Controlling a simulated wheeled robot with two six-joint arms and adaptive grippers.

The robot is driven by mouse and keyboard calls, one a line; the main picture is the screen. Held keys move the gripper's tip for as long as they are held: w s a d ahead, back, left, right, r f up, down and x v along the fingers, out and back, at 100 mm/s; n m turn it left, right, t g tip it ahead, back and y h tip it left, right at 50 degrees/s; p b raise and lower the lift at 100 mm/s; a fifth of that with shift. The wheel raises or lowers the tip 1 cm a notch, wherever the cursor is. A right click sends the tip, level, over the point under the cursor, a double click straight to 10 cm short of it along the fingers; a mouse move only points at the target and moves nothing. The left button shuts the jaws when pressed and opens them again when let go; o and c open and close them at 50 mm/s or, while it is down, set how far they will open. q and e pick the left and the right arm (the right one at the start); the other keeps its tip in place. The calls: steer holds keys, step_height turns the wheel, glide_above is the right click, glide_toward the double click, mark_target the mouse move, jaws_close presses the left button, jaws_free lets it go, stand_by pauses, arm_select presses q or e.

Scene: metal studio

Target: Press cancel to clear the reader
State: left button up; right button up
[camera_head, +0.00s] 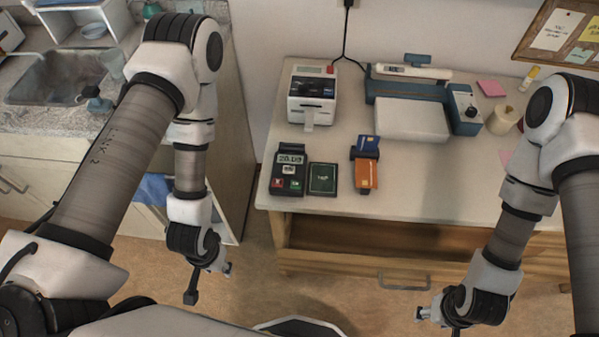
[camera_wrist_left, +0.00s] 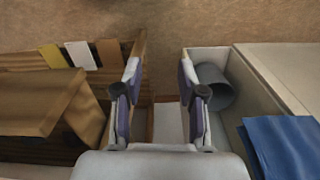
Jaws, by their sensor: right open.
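The card reader (camera_head: 289,165) lies near the left front edge of the desk, its display showing digits that look like 20.09. A red key (camera_head: 278,183) is at its lower left and a green key (camera_head: 296,184) at its lower right. A dark green pad (camera_head: 323,179) sits just right of it. My left gripper (camera_head: 207,281) hangs off the desk, left of and nearer than the reader; the left wrist view shows its fingers (camera_wrist_left: 160,88) apart with nothing between them. My right gripper (camera_head: 424,315) is open and empty in front of the desk, far right of the reader.
The desk drawer (camera_head: 380,243) is open. The desk's front right is clear.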

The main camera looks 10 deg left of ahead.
stand_by(0.3)
arm_select(q)
jaws_close()
stand_by(1.1)
